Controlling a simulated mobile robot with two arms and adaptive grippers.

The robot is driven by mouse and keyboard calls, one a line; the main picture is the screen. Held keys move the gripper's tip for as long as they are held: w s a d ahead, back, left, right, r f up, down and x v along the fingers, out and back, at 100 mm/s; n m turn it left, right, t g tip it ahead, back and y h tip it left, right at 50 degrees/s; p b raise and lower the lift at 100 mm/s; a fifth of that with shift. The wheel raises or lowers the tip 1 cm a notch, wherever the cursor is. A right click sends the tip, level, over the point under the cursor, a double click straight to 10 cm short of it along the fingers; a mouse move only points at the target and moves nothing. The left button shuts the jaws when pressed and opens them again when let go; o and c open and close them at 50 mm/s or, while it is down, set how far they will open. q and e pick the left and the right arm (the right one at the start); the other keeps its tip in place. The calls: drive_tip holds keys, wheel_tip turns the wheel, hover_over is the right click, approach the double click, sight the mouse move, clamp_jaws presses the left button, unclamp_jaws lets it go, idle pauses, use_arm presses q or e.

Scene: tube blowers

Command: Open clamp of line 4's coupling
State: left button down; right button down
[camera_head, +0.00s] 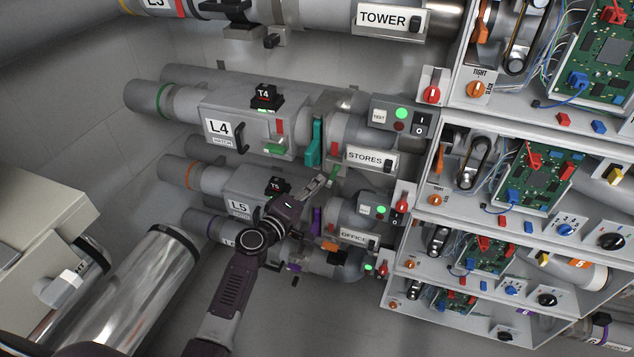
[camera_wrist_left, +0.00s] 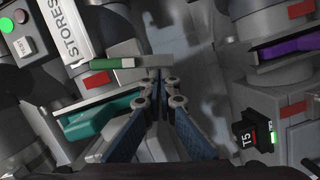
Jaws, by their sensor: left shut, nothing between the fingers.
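Line 4's unit, labelled L4 (camera_head: 218,128), lies across the upper middle of the head view. To its right is its coupling, with a teal clamp piece (camera_head: 314,145) beside the pipe labelled STORES (camera_head: 366,157). In the left wrist view the teal piece (camera_wrist_left: 95,122) lies left of the fingers, and a green-and-white bar (camera_wrist_left: 130,62) lies just beyond the fingertips. I cannot tell whether they touch it. My left gripper (camera_head: 325,181) is shut and empty just below the coupling; its fingers (camera_wrist_left: 160,82) meet in the wrist view. My right gripper is not in view.
Line 5's unit (camera_head: 240,207) with its black T5 box (camera_wrist_left: 247,137) lies close below line 4. A purple clamp piece (camera_head: 317,221) sits on its coupling. A switch box (camera_head: 401,115) and open shelves with circuit boards (camera_head: 605,58) stand to the right.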

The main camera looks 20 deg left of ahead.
use_arm(q)
drive_tip(key=shift+f, duration=0.1)
drive_tip(key=n+b, duration=0.1)
drive_tip(key=b, duration=0.1)
drive_tip(key=d+f+n+b, duration=0.1)
drive_tip(key=n+b, duration=0.1)
drive_tip(key=b, duration=0.1)
drive_tip(key=shift+d+n+t+h, duration=0.25)
drive_tip(key=shift+n+t+h, duration=0.05)
drive_tip(key=shift+t, duration=0.1)
drive_tip(key=shift+b, duration=0.3)
